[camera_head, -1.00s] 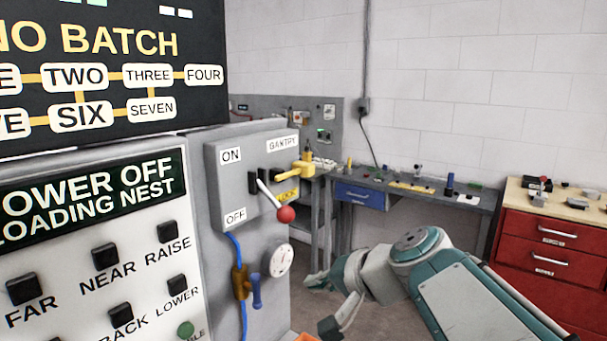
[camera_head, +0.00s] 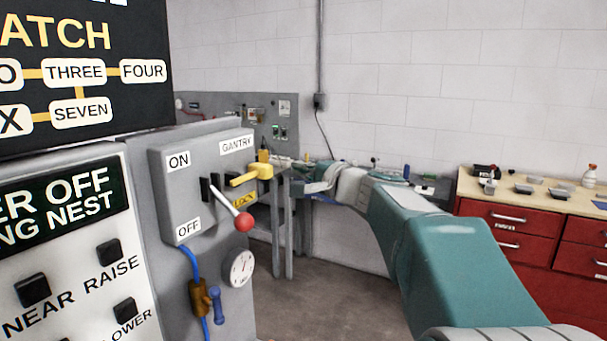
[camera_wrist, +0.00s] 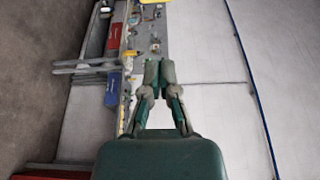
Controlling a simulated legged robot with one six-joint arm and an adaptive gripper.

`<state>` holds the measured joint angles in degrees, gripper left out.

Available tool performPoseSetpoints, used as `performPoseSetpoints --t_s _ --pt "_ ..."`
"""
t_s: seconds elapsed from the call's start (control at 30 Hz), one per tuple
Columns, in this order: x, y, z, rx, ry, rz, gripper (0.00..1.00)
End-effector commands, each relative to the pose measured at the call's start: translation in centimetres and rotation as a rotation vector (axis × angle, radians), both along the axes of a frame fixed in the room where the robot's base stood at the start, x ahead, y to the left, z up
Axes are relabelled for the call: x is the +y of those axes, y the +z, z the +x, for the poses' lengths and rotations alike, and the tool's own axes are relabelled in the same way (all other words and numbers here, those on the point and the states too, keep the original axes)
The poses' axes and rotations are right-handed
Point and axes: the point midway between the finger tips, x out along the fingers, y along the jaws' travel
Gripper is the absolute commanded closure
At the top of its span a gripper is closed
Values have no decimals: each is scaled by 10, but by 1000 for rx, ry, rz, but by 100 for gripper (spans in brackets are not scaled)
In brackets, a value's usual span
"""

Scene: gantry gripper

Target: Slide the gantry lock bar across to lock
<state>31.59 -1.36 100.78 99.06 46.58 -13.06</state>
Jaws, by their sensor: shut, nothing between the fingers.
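The yellow lock bar (camera_head: 252,175) sticks out from the grey gantry switch box (camera_head: 176,204), under the GANTRY label and above the yellow LOCK label (camera_head: 243,198). Left of it, a lever with a red ball (camera_head: 243,222) slants down to the right, its ball near the LOCK label. My gripper (camera_head: 304,183) is raised to the right of the box, in front of the back bench, apart from the bar; its tips are hard to make out there. In the wrist view my gripper (camera_wrist: 159,70) is shut and empty, with its fingertips together.
A button panel (camera_head: 75,290) and a dark display board (camera_head: 90,75) stand at the left. A dial (camera_head: 240,268) and a blue-handled valve (camera_head: 214,300) are below the box. A red drawer cabinet (camera_head: 510,240) stands at the right. Open floor (camera_head: 320,300) lies between.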

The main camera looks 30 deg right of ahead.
Motion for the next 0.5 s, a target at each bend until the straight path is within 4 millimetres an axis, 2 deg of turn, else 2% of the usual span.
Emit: performPoseSetpoints --t_s 0.27,0.5 --pt "11 -1 38 0 2 1 100" --pt "34 0 20 0 1 0 100"
